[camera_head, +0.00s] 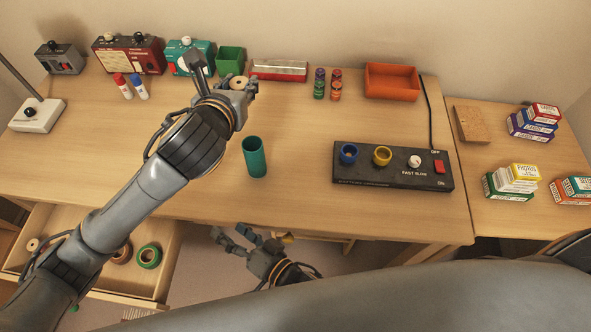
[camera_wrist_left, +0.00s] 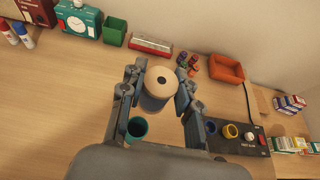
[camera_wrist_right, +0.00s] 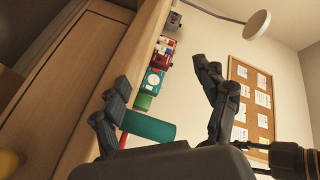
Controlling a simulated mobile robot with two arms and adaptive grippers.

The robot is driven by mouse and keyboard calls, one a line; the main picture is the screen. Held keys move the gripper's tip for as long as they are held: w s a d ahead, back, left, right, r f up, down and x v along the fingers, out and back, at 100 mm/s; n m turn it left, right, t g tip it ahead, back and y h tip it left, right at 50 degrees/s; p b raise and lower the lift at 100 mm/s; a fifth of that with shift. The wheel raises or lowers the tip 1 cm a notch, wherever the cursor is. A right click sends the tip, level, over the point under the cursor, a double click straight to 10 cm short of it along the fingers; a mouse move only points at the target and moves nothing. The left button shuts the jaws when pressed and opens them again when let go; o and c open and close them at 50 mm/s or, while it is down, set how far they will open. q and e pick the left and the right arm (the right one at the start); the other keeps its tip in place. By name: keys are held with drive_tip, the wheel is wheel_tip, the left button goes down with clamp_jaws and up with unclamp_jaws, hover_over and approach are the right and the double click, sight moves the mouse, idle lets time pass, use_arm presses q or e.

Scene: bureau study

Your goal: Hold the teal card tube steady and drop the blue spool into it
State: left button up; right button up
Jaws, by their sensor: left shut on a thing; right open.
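The teal card tube (camera_head: 255,160) stands upright on the desk near its front edge, its open top facing up. It also shows in the left wrist view (camera_wrist_left: 137,128). My left gripper (camera_head: 228,82) is shut on the blue spool (camera_wrist_left: 154,102), which has a pale wooden top, and holds it above the desk, behind the tube in the head view. My right gripper (camera_head: 238,240) is open and empty in front of the desk edge. In the right wrist view the tube (camera_wrist_right: 148,126) appears between its fingers, but it is beyond them and not gripped.
A black device (camera_head: 392,168) with blue and yellow rings stands right of the tube. An orange tray (camera_head: 391,82), a red box (camera_head: 278,70) and a green bin (camera_head: 231,60) line the back. An open drawer (camera_head: 150,285) juts out at the front left. The desk around the tube is clear.

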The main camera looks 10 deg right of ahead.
drive_tip(key=w+d+r+m+t, duration=0.2)
drive_tip(key=w+d+r+t, duration=0.15)
drive_tip(key=r, duration=0.55)
drive_tip(key=n+g+y, duration=0.3)
drive_tip(key=n+g, duration=0.1)
drive_tip(key=n, duration=1)
approach(262, 155)
drive_tip(key=x, duration=1.2)
drive_tip(key=shift+w+a+r, duration=0.1)
drive_tip(key=shift+a, duration=0.05)
